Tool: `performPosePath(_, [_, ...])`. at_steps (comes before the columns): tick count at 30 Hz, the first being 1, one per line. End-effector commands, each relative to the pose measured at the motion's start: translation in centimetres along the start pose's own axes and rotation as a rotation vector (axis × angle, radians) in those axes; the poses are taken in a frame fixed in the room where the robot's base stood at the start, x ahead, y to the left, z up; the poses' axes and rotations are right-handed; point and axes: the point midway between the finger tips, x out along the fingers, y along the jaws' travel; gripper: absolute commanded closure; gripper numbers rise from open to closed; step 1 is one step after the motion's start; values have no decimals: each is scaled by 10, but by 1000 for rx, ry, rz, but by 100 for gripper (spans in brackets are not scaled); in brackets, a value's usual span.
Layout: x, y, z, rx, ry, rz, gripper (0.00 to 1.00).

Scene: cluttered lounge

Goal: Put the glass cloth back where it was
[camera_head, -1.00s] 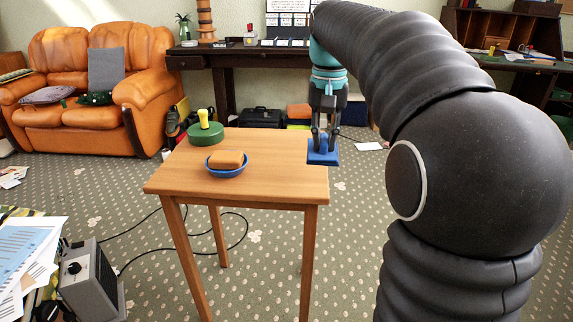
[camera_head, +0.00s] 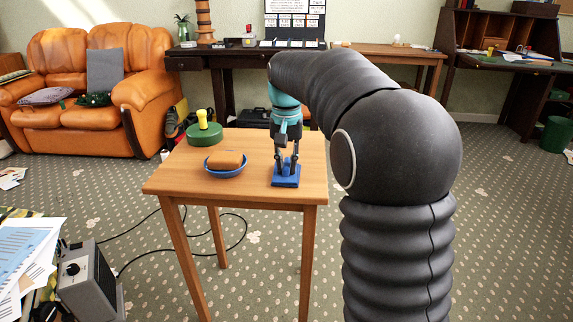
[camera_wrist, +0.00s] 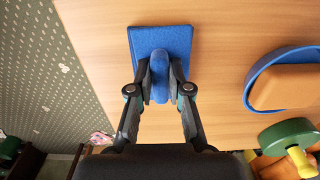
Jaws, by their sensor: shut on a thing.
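The glass cloth, a flat blue square (camera_head: 286,183) with a raised blue grip in its middle, is at the right part of the small wooden table (camera_head: 235,190). My gripper (camera_head: 287,167) points down and is shut on the raised grip. In the wrist view the fingers (camera_wrist: 159,77) pinch the grip from both sides, and the flat blue square (camera_wrist: 142,45) spreads out beyond them. The square looks level and is on or just above the tabletop; I cannot tell if it touches.
A blue bowl (camera_head: 226,174) with an orange-brown block (camera_head: 226,159) stands left of the cloth. Behind it is a green disc (camera_head: 205,138) with a yellow knob (camera_head: 202,119). The tabletop's front strip is clear. A dark desk (camera_head: 228,63) stands behind.

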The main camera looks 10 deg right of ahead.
Motion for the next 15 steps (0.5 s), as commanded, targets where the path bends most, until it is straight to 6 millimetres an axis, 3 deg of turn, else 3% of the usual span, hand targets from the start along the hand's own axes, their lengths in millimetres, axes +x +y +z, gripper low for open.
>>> performPosePath(9, [3, 0, 0, 0, 1, 0, 100])
performPosePath(10, [2, 0, 0, 0, 1, 0, 75])
performPosePath(12, [2, 0, 0, 0, 1, 0, 57])
performPosePath(15, [2, 0, 0, 0, 1, 0, 57])
